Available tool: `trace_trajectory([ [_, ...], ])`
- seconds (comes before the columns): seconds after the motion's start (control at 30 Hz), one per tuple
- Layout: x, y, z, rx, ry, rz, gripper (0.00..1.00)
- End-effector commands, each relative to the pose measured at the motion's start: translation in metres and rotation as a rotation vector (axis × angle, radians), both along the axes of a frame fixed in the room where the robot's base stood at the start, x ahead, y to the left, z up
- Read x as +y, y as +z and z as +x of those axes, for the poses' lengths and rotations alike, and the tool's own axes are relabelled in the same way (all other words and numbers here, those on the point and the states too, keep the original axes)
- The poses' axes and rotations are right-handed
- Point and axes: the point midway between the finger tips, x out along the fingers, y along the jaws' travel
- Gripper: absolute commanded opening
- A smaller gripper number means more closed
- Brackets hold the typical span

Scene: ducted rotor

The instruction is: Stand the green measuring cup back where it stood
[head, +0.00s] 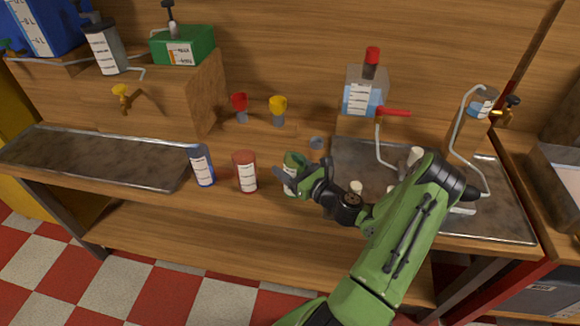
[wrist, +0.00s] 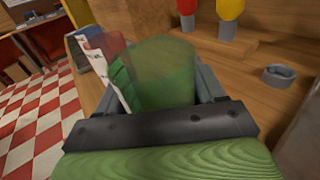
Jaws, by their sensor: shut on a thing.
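The green measuring cup (head: 293,167) is a translucent green cup with a white label, near the front edge of the wooden bench, right of the red cup. My gripper (head: 295,180) is shut on it from the right. In the wrist view the green cup (wrist: 160,72) fills the space between the gripper fingers (wrist: 165,92). It looks roughly upright; I cannot tell whether its base touches the bench. The red cup (head: 245,171) and the blue cup (head: 202,165) stand in a row to its left, and both show behind it in the wrist view.
Metal trays lie at left (head: 90,155) and right (head: 490,200). A red knob (head: 240,103) and a yellow knob (head: 278,106) stand behind the cups, with a small grey ring (head: 316,143) nearby. A clear tank with blue liquid (head: 362,98) stands at the back. Bare bench lies behind the cups.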

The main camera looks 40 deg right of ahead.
Motion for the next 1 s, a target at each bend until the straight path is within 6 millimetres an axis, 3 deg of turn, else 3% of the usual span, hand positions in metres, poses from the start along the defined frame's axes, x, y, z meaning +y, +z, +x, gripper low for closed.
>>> trace_trajectory([
  [0.6, 0.0, -0.012, 0.0, 0.0, 0.0, 0.0, 0.2],
  [0.63, 0.0, -0.012, 0.0, 0.0, 0.0, 0.0, 0.7],
  [0.8, 0.0, -0.012, 0.0, 0.0, 0.0, 0.0, 0.96],
  [1.0, 0.0, -0.012, 0.0, 0.0, 0.0, 0.0, 0.98],
])
